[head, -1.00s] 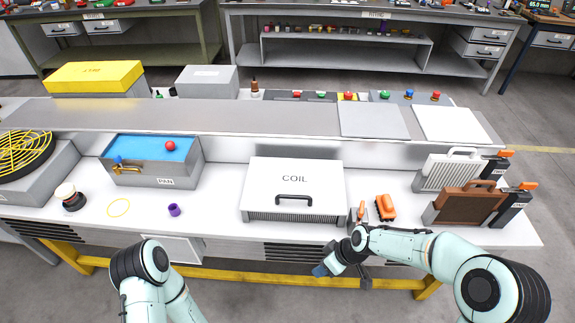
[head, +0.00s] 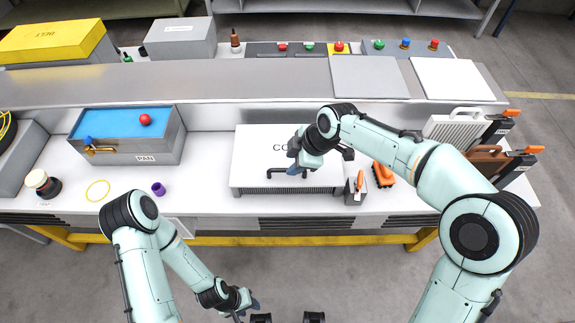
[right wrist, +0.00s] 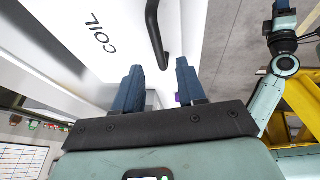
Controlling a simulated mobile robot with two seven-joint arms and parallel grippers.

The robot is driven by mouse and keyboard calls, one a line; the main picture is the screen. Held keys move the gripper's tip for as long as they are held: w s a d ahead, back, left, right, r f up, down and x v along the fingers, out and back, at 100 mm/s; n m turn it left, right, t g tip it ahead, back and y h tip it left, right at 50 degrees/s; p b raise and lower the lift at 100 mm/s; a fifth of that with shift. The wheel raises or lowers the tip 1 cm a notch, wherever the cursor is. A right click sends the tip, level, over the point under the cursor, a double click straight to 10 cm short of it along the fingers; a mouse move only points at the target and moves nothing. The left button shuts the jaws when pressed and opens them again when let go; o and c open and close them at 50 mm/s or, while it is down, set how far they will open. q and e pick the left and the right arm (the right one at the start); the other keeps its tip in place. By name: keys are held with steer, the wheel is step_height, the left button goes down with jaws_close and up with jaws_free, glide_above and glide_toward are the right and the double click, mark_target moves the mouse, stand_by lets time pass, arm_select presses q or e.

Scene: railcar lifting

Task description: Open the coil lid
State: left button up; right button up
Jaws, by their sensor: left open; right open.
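The white coil lid (head: 255,150) is closed on its box, with a black bar handle (head: 272,174) on top. My right gripper (head: 293,168) is over the lid close to the handle and partly covers the lettering and handle. In the right wrist view its two blue fingers (right wrist: 160,72) are apart. The black handle (right wrist: 155,35) is just ahead of the fingertips, with no grip on it. My left gripper (head: 245,304) is open and empty, low in front of the bench.
A blue-topped pan box (head: 158,157) stands left of the coil box. An orange brush-like item (head: 384,174) and a small grey holder (head: 355,190) stand close on its right. A purple cup (head: 158,189) is on the bench. A raised grey shelf (head: 225,85) runs behind.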

mark_target(285, 169)
steer(key=shift+x, duration=2.2)
steer(key=shift+c, duration=0.3)
jaws_close()
steer(key=shift+r, duration=0.1)
